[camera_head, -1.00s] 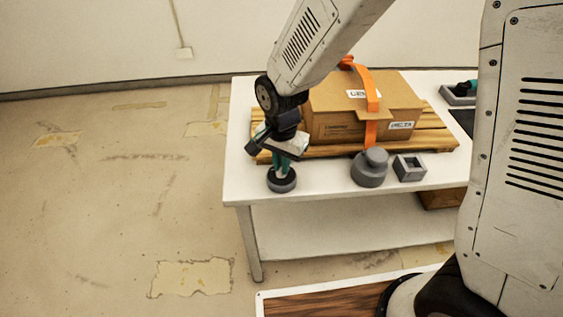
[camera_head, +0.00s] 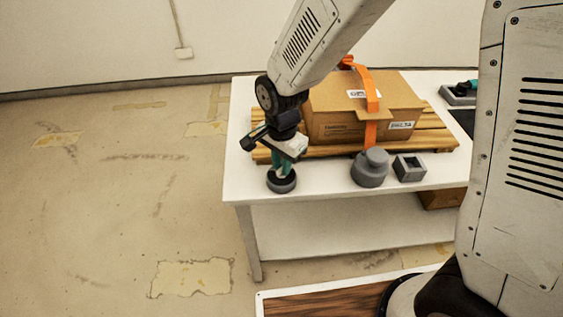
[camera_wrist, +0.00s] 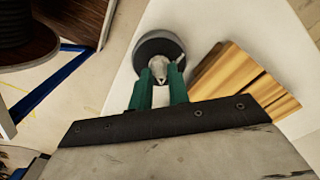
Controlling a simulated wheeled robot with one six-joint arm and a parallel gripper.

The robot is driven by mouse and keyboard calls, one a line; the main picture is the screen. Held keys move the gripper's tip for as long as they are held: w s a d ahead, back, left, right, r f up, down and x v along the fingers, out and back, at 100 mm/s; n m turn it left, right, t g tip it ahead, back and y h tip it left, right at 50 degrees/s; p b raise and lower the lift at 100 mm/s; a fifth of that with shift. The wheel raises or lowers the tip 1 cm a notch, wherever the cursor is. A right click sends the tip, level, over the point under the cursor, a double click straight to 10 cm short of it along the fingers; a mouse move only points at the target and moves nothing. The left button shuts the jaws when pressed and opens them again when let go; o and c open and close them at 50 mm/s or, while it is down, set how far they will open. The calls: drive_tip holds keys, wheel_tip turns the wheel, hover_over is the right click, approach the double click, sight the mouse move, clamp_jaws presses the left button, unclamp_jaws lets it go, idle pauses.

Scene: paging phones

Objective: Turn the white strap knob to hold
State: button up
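The white strap knob (camera_wrist: 159,69) shows between my fingertips in the wrist view, with a pointed end toward the gripper. It sits on a round dark grey base (camera_wrist: 160,43), which also stands at the table's front left corner in the head view (camera_head: 282,184). My gripper (camera_wrist: 160,75) has green fingers, one on each side of the knob, and appears shut on it from above. In the head view my gripper (camera_head: 282,166) hides most of the knob. No hold marking is legible.
An orange strap (camera_head: 371,131) crosses a cardboard box (camera_head: 335,126) on a wooden pallet (camera_head: 436,137). A grey round stepped part (camera_head: 369,172) and a grey square holder (camera_head: 410,170) stand right of the knob on the white table (camera_head: 325,185).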

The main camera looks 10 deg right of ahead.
sight(290, 182)
drive_tip(key=shift+o, duration=0.8)
wheel_tip(290, 182, up, 8)
drive_tip(key=shift+f, duration=0.1)
drive_tip(key=shift+s+d+n, duration=0.15)
drive_tip(key=shift+n, duration=0.45)
drive_tip(key=s+d+r+n, duration=0.4)
drive_tip(key=s+d+r, duration=0.3)
drive_tip(key=s+d, duration=0.3)
drive_tip(key=s+d+r+n+t, duration=0.1)
drive_tip(key=s+d+r+n, duration=0.3)
drive_tip(key=s+d+r, duration=0.3)
drive_tip(key=s+d, duration=0.2)
drive_tip(key=d, duration=0.1)
drive_tip(key=shift+s+d+r, duration=0.15)
drive_tip(key=shift+s+r, duration=0.15)
drive_tip(key=shift+s, duration=0.05)
